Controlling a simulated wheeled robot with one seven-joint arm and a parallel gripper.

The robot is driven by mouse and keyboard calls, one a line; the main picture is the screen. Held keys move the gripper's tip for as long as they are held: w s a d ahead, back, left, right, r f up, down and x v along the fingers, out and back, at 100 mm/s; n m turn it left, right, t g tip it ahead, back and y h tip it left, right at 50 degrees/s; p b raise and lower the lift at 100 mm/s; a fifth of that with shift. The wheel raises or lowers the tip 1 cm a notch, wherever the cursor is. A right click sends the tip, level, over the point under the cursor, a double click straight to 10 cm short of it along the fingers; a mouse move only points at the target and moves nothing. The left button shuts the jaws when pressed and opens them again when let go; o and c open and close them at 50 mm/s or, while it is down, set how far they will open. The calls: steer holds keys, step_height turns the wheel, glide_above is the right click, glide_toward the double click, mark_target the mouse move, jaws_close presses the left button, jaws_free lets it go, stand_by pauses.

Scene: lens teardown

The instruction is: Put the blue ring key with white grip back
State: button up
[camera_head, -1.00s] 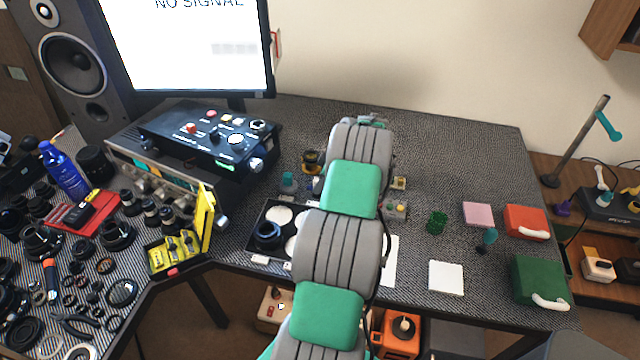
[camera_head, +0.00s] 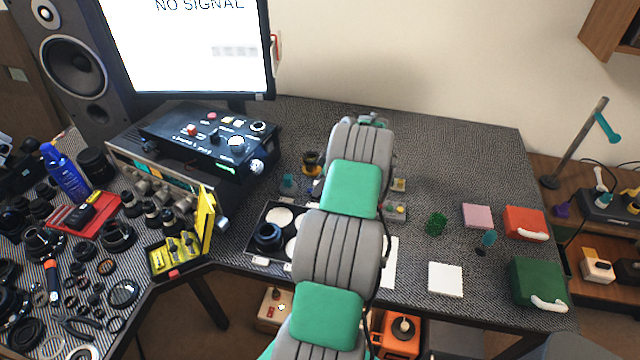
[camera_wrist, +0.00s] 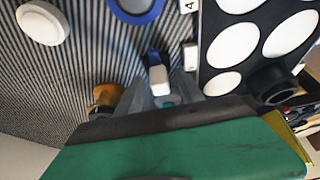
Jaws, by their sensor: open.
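The blue ring key with white grip shows in the wrist view as a white grip (camera_wrist: 158,79) with a blue part (camera_wrist: 153,58) just beyond it. It is between or just past the fingers of my gripper (camera_wrist: 163,100), which is open; I cannot tell if a finger touches it. A larger blue ring (camera_wrist: 138,8) around a dark centre is cut off at the top of the wrist view.
A black tray (camera_wrist: 209,60) with white round pads and a black lens ring (camera_wrist: 276,84) lies close on the right in the wrist view. An amber-and-black piece (camera_wrist: 105,97) and a white disc (camera_wrist: 42,22) are on the left. The yellow case (camera_head: 207,222) stands open.

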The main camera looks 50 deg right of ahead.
steer(key=b+v, duration=0.1)
steer(key=v, duration=1.1)
steer(key=shift+m+g, duration=0.4)
steer(key=shift+m, duration=0.1)
steer(key=w+a+r, duration=0.2)
steer(key=w+a, duration=0.1)
steer(key=a, duration=0.3)
steer(key=w+a+r, duration=0.3)
steer(key=w+a, duration=0.1)
steer(key=a, duration=0.2)
steer(key=w+a+r, duration=0.3)
steer(key=w+a, duration=0.1)
steer(key=a, duration=0.2)
steer(key=shift+a, duration=0.25)
steer(key=s+a+r+m+h, duration=0.1)
steer(key=s+a+r, duration=0.1)
steer(key=a, duration=0.9)
steer(key=s+a+r+m, duration=0.1)
steer(key=s+a+r, duration=0.1)
steer(key=a, duration=0.9)
steer(key=s+a+f+m, duration=0.1)
steer(key=s+a+f, duration=0.2)
steer(key=s+a, duration=0.6)
steer(key=shift+s+f+h, duration=0.25)
steer(key=shift+s+h, duration=0.15)
steer(key=shift+s, duration=0.05)
